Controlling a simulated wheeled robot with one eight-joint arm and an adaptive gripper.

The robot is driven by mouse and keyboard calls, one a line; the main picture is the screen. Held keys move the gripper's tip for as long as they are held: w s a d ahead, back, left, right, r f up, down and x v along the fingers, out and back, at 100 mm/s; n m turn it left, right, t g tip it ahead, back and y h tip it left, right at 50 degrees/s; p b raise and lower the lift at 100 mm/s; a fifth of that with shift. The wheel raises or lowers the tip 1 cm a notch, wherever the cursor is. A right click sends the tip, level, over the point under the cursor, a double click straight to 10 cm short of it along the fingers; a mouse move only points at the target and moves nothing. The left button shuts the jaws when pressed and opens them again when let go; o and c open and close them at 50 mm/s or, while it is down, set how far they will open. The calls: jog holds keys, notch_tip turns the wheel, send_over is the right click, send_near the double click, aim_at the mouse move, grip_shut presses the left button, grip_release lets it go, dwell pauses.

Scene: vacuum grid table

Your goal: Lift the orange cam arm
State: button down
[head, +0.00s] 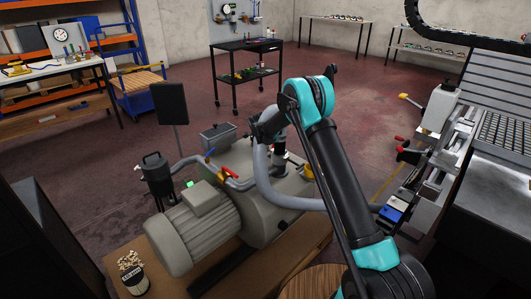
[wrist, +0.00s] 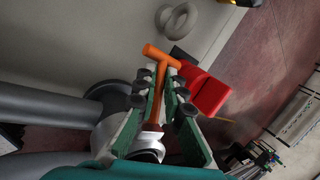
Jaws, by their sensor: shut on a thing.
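The orange cam arm (wrist: 156,53) is a T-shaped lever with a round crossbar, seen in the upper middle of the wrist view. Its stem runs down between the two green-backed fingers of my gripper (wrist: 167,88). The fingers are shut on the stem, and the crossbar sticks out past their tips. The lower stem reaches a pale metal fitting (wrist: 147,145) near the bottom. In the head view my arm reaches over the grey pump, and I cannot make out the fingertips or the cam arm clearly there.
A red block-like handle (wrist: 205,92) lies close to the right of the fingers. Thick grey hose (head: 270,180) curves beside my wrist. The grey pump (head: 195,230) stands on a wooden table (head: 125,258) with a can of small pieces (head: 132,275). The vacuum grid machine is at right.

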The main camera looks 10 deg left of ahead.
jog(key=shift+a+r+y, duration=0.1)
jog(key=shift+y, duration=0.2)
jog(key=c, duration=1.6)
grip_release()
jog(key=v, duration=1.2)
jog(key=shift+s, duration=0.2)
